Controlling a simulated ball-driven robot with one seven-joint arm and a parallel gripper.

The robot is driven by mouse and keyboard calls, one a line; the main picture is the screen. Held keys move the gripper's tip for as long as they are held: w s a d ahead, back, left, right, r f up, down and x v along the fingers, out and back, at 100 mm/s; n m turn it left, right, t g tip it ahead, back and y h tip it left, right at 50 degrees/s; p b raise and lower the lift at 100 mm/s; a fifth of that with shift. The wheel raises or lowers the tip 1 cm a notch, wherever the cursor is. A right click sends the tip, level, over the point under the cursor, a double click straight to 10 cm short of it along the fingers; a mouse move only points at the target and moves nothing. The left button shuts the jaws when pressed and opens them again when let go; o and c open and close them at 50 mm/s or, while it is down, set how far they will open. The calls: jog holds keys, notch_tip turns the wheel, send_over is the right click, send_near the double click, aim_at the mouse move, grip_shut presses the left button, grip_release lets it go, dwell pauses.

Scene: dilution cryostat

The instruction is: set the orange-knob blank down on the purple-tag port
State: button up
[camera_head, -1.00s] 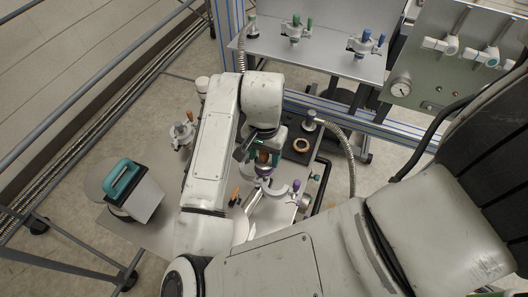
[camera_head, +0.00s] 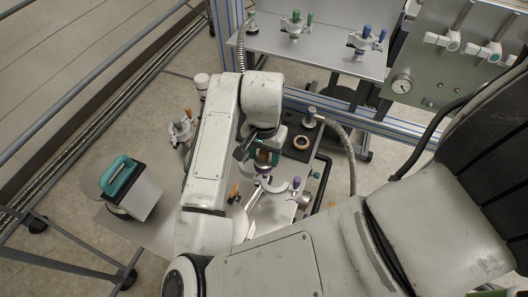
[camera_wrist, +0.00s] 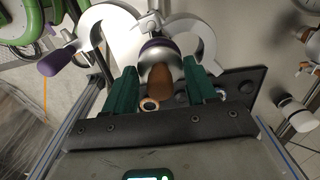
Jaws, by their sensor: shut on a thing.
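My gripper (camera_wrist: 160,93) has green fingers, shut on the orange knob (camera_wrist: 161,80) of a silver domed blank (camera_wrist: 157,53). The purple ring of the purple-tag port (camera_wrist: 153,45) shows just beyond the blank. I cannot tell whether the blank touches the port. A silver clamp stands open around it, with one curved half on the left (camera_wrist: 92,27) and one on the right (camera_wrist: 199,38). The clamp has a purple handle (camera_wrist: 55,62). In the head view my gripper (camera_head: 262,158) is over the plate by the clamp (camera_head: 275,187), and the arm partly hides the port.
A dark block with a tan ring (camera_head: 301,143) sits behind and right of the gripper. A teal-handled box (camera_head: 132,190) stands at the left. A hose (camera_head: 345,152) curves along the right. Blue- and green-handled clamps (camera_head: 294,22) stand on the rear shelf.

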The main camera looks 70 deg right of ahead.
jog(key=shift+f+b, duration=0.45)
jog(key=shift+f, duration=0.15)
jog(key=o, duration=1.2)
jog(key=shift+r, duration=0.1)
notch_tip(320, 180, up, 10)
jog(key=shift+r, duration=0.25)
notch_tip(320, 180, up, 7)
jog(key=p, duration=0.6)
jog(key=shift+s, duration=0.1)
